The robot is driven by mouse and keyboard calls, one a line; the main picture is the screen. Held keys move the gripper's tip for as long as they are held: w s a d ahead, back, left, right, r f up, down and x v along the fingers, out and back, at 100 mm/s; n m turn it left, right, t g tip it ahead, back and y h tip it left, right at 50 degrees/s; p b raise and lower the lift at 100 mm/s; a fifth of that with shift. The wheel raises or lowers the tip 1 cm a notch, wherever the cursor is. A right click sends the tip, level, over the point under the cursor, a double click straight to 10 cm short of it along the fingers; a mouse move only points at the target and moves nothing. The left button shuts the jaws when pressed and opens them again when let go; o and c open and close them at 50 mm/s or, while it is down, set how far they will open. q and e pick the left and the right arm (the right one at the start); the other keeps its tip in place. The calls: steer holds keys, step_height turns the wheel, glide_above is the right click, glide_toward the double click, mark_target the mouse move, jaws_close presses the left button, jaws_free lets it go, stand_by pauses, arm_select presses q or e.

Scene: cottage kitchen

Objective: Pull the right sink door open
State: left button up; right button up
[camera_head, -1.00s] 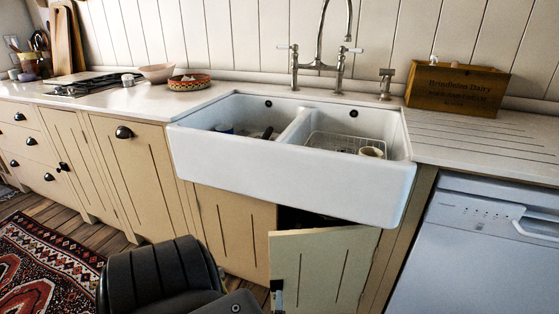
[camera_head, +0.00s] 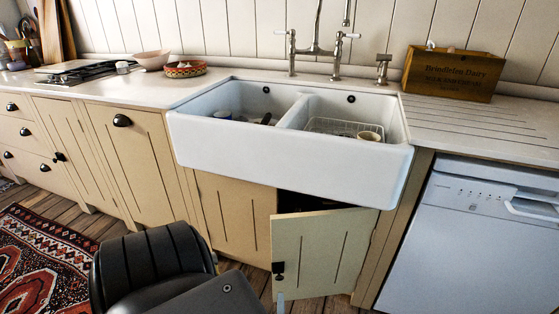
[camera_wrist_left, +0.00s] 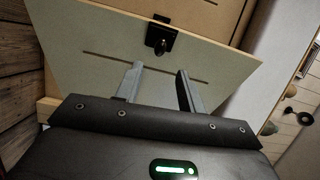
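The right sink door (camera_head: 318,254) is a cream panel under the white sink, standing ajar, with a dark gap above its top edge. Its black knob plate (camera_head: 278,268) is near its left edge. In the left wrist view the door (camera_wrist_left: 100,60) fills much of the picture, with the knob (camera_wrist_left: 160,38) beyond the fingertips. My left gripper (camera_wrist_left: 160,70) is open, its two grey fingers apart with nothing between them. In the head view only a fingertip (camera_head: 281,298) shows, just below the knob. My right gripper is out of view.
The left sink door (camera_head: 228,220) is closed. A white dishwasher (camera_head: 470,245) stands to the right. The sink (camera_head: 285,150) juts out above the doors. A patterned rug (camera_head: 45,265) lies at the left on the wooden floor.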

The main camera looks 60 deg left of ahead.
arm_select(q)
steer(key=shift+d+f, duration=0.1)
steer(key=shift+d, duration=0.25)
steer(key=shift+c, duration=0.5)
